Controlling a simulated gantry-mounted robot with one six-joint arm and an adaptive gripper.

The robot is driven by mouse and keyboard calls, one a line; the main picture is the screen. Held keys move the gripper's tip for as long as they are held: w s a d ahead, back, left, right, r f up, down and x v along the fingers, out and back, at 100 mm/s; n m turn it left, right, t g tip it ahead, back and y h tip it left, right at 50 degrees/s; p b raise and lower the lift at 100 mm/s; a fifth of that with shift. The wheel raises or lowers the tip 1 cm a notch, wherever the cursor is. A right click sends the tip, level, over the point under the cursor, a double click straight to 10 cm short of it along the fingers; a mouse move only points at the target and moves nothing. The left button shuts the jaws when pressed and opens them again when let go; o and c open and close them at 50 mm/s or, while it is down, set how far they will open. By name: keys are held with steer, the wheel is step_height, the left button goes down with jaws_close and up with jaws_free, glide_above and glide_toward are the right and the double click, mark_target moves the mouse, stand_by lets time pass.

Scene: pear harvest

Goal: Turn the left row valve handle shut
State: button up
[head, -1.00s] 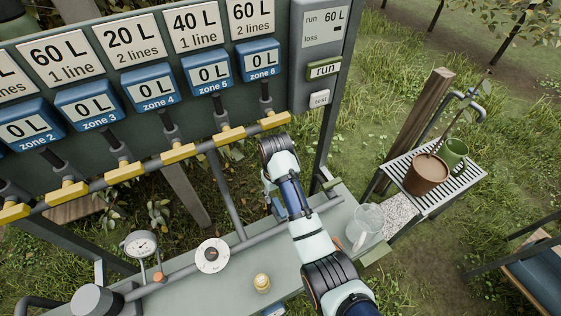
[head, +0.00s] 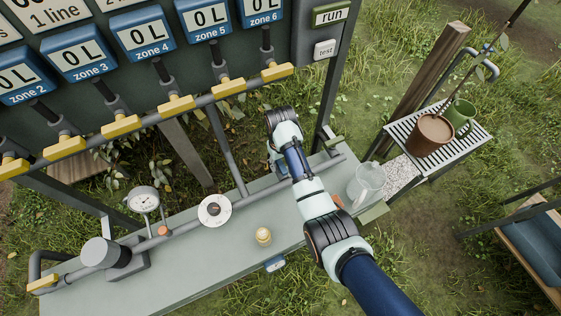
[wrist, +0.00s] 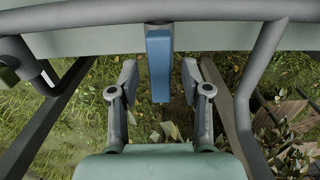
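My gripper (wrist: 160,85) is open in the wrist view, with one finger on each side of a blue lever (wrist: 159,62). The lever hangs straight down from the green-grey bench edge, and gaps show between it and both fingers. No label shows whether it is the left row valve handle. In the head view my arm reaches to the back right of the bench (head: 200,262) and bends down there; its wrist hides most of the gripper and the lever.
Yellow zone handles (head: 175,105) line the pipe below the panel. A dial gauge (head: 143,199), a round white dial (head: 214,210) and a small yellow knob (head: 263,236) are on the bench. A clear jug (head: 366,183) stands right of my arm. A rack (head: 463,144) holds a brown pot (head: 430,135).

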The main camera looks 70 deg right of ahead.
jaws_close()
steer(key=shift+r+p, duration=0.1)
steer(key=shift+p, duration=0.2)
steer(key=m+p, duration=0.2)
steer(key=m, duration=0.1)
steer(key=shift+r, duration=0.1)
steer(key=m+p, duration=0.3)
steer(key=m, duration=0.2)
steer(key=m+p, duration=0.1)
steer(key=m, duration=0.4)
steer(key=shift+m+p, duration=0.6)
steer(key=shift+m, duration=1.9)
